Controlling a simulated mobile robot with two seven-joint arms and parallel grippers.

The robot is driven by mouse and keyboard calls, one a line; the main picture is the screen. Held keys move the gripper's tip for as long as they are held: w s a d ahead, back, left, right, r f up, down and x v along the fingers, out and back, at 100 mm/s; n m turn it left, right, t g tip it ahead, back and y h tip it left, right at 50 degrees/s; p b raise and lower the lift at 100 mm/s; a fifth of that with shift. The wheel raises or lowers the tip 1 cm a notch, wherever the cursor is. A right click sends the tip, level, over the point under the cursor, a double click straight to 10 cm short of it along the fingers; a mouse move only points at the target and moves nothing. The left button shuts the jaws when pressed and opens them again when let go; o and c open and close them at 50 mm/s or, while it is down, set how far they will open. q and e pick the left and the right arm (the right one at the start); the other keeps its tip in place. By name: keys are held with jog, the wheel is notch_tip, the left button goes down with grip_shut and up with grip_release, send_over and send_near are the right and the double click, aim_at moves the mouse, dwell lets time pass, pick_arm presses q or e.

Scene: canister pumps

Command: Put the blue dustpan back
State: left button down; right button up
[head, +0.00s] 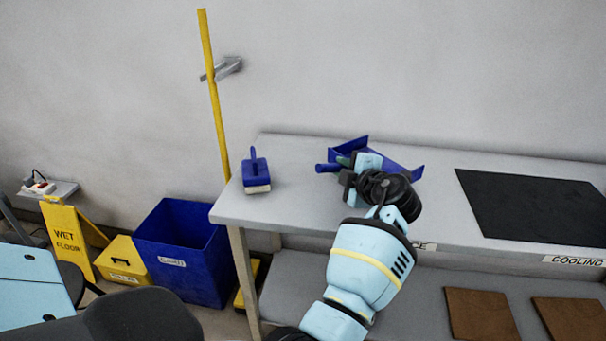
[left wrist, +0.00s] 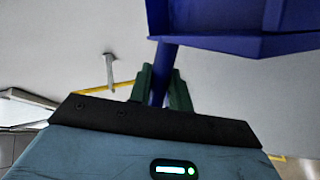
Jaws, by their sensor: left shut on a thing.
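The blue dustpan (head: 392,166) is at the bench top in the head view, its handle to the left and its pan to the right, partly hidden by my left wrist. My left gripper (head: 346,165) is shut on the dustpan's handle. In the left wrist view the green fingers (left wrist: 163,88) close around the blue handle, and the blue pan (left wrist: 235,25) fills the top. I cannot tell whether the dustpan touches the bench. My right gripper does not show.
A blue brush (head: 256,175) stands on the grey bench (head: 300,205) at its left end. A black mat (head: 535,205) lies on the right. A yellow pole (head: 214,100) leans at a wall bracket (head: 228,68). A blue bin (head: 183,250), yellow box (head: 122,262) and wet-floor sign (head: 68,240) stand on the floor.

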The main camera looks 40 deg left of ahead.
pick_arm(q)
jog(key=s+a+p, duration=0.1)
jog(key=a, duration=0.2)
jog(key=s+a+p, duration=0.1)
jog(key=s+a, duration=0.1)
jog(key=a, duration=0.1)
jog(key=s+a+p, duration=0.1)
jog(key=s+a, duration=0.1)
jog(key=a, duration=0.2)
jog(key=shift+f, duration=0.35)
jog(key=shift+s+a+f, duration=0.1)
jog(key=shift+a, duration=0.25)
jog(key=shift+f, duration=0.2)
jog(key=shift+f+p, duration=0.35)
jog(key=shift+f, duration=1.25)
jog(key=shift+f, duration=0.2)
jog(key=c, duration=1.3)
grip_release()
jog(key=shift+r, duration=0.1)
